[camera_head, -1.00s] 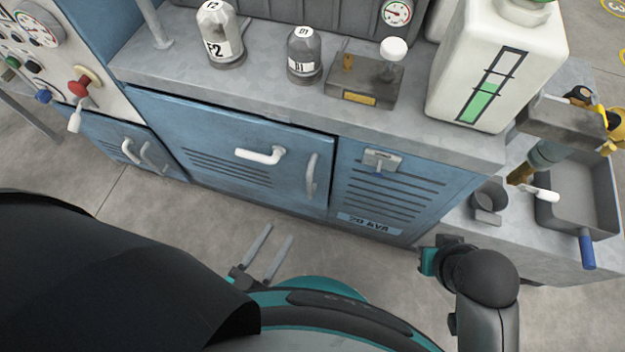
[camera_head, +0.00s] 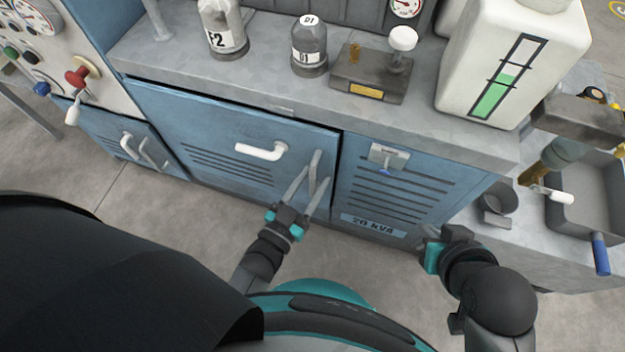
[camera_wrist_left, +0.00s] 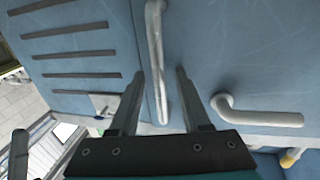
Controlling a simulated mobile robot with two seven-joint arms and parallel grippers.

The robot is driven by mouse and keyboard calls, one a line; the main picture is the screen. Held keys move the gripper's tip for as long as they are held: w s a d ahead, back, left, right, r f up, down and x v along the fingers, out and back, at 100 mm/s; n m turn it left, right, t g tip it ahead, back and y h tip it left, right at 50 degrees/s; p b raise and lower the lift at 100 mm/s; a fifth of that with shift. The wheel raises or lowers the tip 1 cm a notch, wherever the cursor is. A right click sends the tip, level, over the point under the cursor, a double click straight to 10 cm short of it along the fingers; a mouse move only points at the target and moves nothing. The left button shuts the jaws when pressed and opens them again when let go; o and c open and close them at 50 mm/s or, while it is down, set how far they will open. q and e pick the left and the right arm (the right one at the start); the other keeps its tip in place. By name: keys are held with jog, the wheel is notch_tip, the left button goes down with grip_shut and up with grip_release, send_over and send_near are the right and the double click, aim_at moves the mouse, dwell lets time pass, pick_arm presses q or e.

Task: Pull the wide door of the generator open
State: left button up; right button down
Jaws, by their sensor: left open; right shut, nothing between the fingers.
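The generator's wide blue door (camera_head: 215,125) has slats, a white lever handle (camera_head: 262,151) and an upright grey bar handle (camera_head: 316,160) near its right edge. A dark seam runs along its top and right edges. My left gripper (camera_head: 315,176) is open, with its fingers at the bar handle. In the left wrist view the bar handle (camera_wrist_left: 156,55) lies between the two fingers (camera_wrist_left: 160,85), with gaps on both sides. The lever handle (camera_wrist_left: 255,115) is right of the fingers there. My right gripper (camera_head: 432,248) is shut and empty, low in front of the narrow panel.
The narrow panel (camera_head: 395,195) marked 20 kVA has a small latch (camera_head: 389,157). Bottles, a metal block (camera_head: 368,85) and a white tank (camera_head: 500,60) stand on the top above. A grey tray (camera_head: 590,190) is at the right. The floor before the door is clear.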

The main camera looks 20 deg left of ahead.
pick_arm(q)
jog(key=shift+w, duration=0.1)
jog(key=shift+c, duration=0.2)
grip_shut()
dwell(1.3)
